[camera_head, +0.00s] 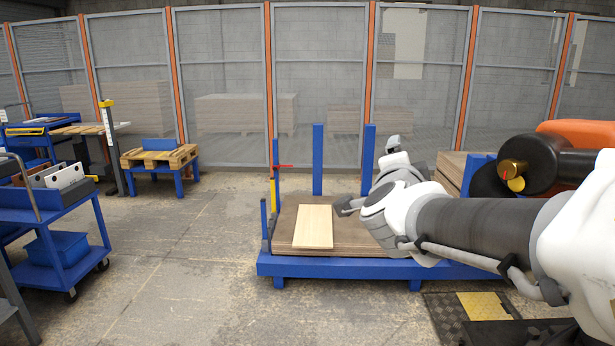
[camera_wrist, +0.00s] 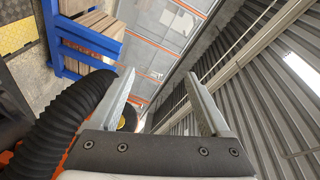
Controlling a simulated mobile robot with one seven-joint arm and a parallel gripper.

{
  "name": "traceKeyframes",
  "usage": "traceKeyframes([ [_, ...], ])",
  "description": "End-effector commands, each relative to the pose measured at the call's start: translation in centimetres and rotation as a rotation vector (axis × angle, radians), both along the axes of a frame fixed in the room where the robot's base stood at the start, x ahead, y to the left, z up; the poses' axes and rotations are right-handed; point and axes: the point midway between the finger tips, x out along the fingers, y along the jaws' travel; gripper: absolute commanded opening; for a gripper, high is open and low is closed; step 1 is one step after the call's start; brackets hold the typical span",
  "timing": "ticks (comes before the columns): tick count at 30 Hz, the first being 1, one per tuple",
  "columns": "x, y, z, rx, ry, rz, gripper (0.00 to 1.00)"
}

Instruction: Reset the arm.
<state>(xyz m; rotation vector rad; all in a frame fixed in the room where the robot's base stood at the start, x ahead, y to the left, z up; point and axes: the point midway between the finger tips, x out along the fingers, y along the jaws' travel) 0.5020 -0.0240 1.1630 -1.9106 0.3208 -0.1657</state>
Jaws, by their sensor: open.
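My arm reaches in from the right in the head view, over the blue board rack. My gripper (camera_wrist: 163,105) shows in the wrist view with its two fingers wide apart and nothing between them. In the head view its end is largely hidden behind my own wrist links. A light wooden board (camera_head: 313,227) lies flat on a stack of brown boards (camera_head: 350,238) on the blue rack (camera_head: 330,266), to the left of my wrist and apart from the fingers as far as I can tell.
A blue cart (camera_head: 50,215) stands at the left, with a pallet on a blue stand (camera_head: 160,160) behind it. Mesh fence panels (camera_head: 222,80) close off the back. A yellow and black floor mat (camera_head: 482,306) lies front right. The floor left of the rack is clear.

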Motion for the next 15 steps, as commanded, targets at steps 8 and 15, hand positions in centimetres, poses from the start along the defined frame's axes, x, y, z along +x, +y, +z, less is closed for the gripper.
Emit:
traceKeyframes([
  [8,-4.0,5.2,-2.8,-0.273,0.220,0.359,0.81],
  [15,-10.2,7.2,-8.1,-0.535,0.472,0.614,0.81],
])
